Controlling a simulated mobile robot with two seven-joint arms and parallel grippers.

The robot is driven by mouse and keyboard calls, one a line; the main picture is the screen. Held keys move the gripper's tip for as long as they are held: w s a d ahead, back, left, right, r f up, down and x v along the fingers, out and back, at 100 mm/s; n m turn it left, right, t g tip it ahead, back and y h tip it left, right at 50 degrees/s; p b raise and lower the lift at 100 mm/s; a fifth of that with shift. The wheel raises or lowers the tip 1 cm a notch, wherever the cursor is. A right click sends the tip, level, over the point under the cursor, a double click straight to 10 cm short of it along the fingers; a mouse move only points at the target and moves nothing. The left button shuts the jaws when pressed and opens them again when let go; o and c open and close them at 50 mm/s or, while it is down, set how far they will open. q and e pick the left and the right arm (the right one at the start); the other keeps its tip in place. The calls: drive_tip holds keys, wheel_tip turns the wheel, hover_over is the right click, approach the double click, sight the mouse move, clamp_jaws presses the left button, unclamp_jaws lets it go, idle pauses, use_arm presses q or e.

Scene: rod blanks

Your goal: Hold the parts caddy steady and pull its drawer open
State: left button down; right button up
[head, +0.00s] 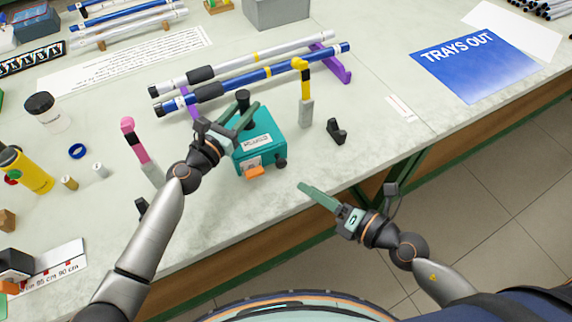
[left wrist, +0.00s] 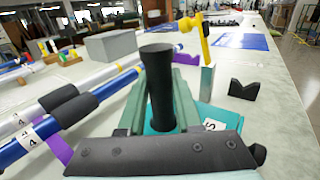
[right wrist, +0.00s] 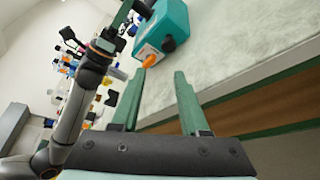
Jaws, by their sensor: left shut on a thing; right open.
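The teal parts caddy (head: 263,142) stands on the bench near its front edge. Its drawer front has a white label and an orange pull (head: 255,171); the drawer looks closed. A black upright post (left wrist: 158,88) rises from the caddy's top. My left gripper (head: 243,112) is shut on this post, with a finger on either side. My right gripper (head: 304,187) is open and empty, just past the bench's front edge, to the right of the caddy. In the right wrist view the orange pull (right wrist: 149,61) is ahead of its fingertips, apart from them.
A pink-topped post (head: 134,140) stands left of the caddy, a yellow-topped post (head: 305,95) to its right, beside a black V-block (head: 336,131). Silver and blue rods (head: 262,76) lie on purple supports behind. A blue sign (head: 475,62) lies far right. The bench front right of the caddy is clear.

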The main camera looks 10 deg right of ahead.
sight(284, 165)
drive_tip(key=shift+t+h, duration=0.3)
drive_tip(key=shift+h, duration=0.1)
drive_tip(key=x, duration=0.7)
drive_tip(key=d+x, duration=0.1)
drive_tip(key=x, duration=0.2)
drive_tip(key=shift+w+a+f, duration=0.1)
drive_tip(key=shift+w+f, duration=0.15)
drive_tip(key=shift+w, duration=0.25)
drive_tip(key=shift+m, duration=0.3)
clamp_jaws()
idle(0.4)
